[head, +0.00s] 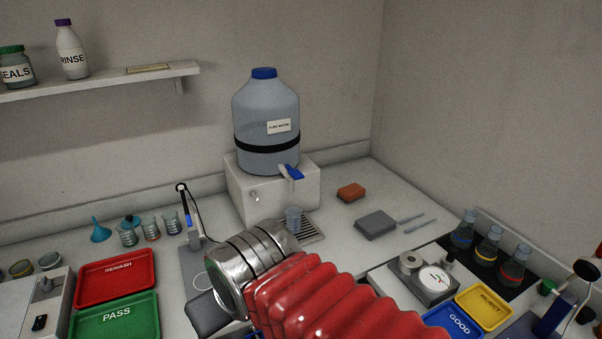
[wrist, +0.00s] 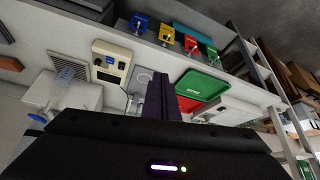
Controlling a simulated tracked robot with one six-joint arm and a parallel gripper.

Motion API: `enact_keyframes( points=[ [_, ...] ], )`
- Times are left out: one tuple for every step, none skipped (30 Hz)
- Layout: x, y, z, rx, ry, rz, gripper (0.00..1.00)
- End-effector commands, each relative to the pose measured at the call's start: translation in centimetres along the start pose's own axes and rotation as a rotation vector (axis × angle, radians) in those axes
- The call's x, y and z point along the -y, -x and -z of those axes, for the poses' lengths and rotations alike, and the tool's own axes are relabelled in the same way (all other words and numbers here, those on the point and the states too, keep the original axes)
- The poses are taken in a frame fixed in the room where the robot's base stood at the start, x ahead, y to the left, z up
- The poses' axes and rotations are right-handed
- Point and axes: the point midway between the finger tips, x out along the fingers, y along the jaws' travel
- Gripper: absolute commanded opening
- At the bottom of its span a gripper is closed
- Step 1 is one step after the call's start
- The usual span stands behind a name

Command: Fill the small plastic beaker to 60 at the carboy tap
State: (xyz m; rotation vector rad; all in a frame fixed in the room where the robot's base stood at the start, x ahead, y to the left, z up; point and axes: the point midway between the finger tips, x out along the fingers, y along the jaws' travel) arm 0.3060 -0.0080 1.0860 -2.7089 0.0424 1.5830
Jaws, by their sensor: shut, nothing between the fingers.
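The carboy (head: 266,115), a blue-grey bottle with a blue cap and a black band, stands on a white block (head: 250,192) in the head view. Its tap with a blue lever (head: 291,171) sticks out at the front. The small clear plastic beaker (head: 293,219) stands upright below the tap on a slotted drip tray (head: 312,230); its level is too small to read. My gripper (wrist: 164,80) is shut and empty in the wrist view, with its dark fingers together. In the head view my red-sleeved arm crosses in front of the beaker.
Red (head: 115,276) and green (head: 117,318) trays lie left. Several glass beakers (head: 150,229) stand behind them. A stand with a probe (head: 188,215) is left of the white block. An orange sponge (head: 351,193) and a grey block (head: 376,224) lie right. Flasks (head: 489,245) stand further right.

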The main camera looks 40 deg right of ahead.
Motion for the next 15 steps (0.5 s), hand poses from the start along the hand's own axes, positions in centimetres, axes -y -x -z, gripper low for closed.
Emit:
enact_keyframes(
  points=[
    [-0.8, -0.2, 0.6, -0.014, -0.014, -0.020, 0.00],
    [-1.1, -0.4, 1.1, -0.028, -0.025, -0.033, 0.00],
    [-2.0, -0.6, 1.9, -0.050, -0.041, -0.056, 0.00],
    [-2.8, -0.7, 2.5, -0.069, -0.056, -0.075, 0.00],
    [-3.7, -0.9, 3.2, -0.091, -0.071, -0.097, 0.00],
    [-5.0, -1.1, 4.3, -0.123, -0.092, -0.128, 0.00],
    [-6.0, -1.2, 5.1, -0.150, -0.109, -0.151, 0.00],
    [-7.2, -1.3, 5.9, -0.176, -0.124, -0.175, 0.00],
    [-8.7, -1.4, 7.0, -0.215, -0.144, -0.207, 0.00],
    [-9.8, -1.5, 7.8, -0.243, -0.157, -0.228, 0.00],
    [-10.9, -1.5, 8.6, -0.272, -0.170, -0.249, 0.00],
    [-12.3, -1.5, 9.6, -0.309, -0.184, -0.275, 0.00],
    [-13.4, -1.4, 10.2, -0.337, -0.193, -0.293, 0.00],
    [-14.4, -1.4, 10.9, -0.365, -0.201, -0.308, 0.00],
    [-15.7, -1.3, 11.8, -0.401, -0.210, -0.328, 0.00]
  ],
)
